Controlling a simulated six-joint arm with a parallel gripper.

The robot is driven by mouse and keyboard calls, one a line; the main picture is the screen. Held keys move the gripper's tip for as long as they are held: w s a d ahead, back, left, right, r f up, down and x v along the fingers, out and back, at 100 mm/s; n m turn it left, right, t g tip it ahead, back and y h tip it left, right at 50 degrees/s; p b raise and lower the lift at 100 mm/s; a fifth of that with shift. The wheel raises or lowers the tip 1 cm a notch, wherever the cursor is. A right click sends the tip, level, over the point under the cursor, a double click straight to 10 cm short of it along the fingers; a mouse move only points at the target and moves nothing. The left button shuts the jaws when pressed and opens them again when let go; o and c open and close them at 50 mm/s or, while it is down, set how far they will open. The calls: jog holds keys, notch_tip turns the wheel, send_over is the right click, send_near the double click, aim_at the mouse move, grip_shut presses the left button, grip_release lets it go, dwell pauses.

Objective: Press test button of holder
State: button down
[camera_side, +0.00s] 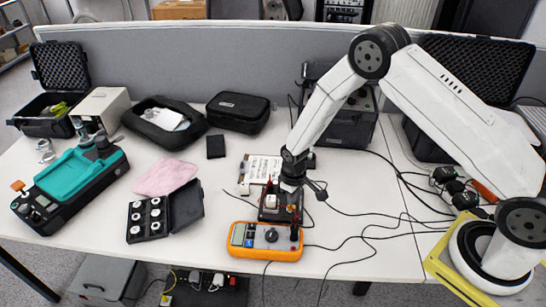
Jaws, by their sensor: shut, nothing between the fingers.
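My gripper (287,191) points down at the middle of the table, and its fingers are small and dark here. It is shut with nothing between its fingers. Right below it is a small black box (268,214) with a light block on top and red parts, which looks like the holder. My gripper covers part of this box, so I cannot tell a test button on it or whether the fingertips touch it. An orange meter (254,248) with a round dial lies just in front of the box.
A black case with round white pieces (148,218) and a pink cloth (163,177) lie to the left. A teal-topped device (82,168) stands at far left. Papers (262,166) lie behind the black box. Black cables (365,228) cross the table at right. Soft cases stand at the back.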

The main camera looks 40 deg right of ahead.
aim_at(291, 207)
jog(key=shift+f, duration=1.05)
dwell(0.9)
jog(key=shift+r, duration=3.5)
jog(key=s+d+r+m+t, duration=0.2)
jog(key=s+d+r+m, duration=0.1)
jog(key=s+r, duration=1.4)
jog(key=shift+d+r+t, duration=0.15)
jog(key=shift+r+t, duration=0.15)
jog(key=shift+r, duration=0.1)
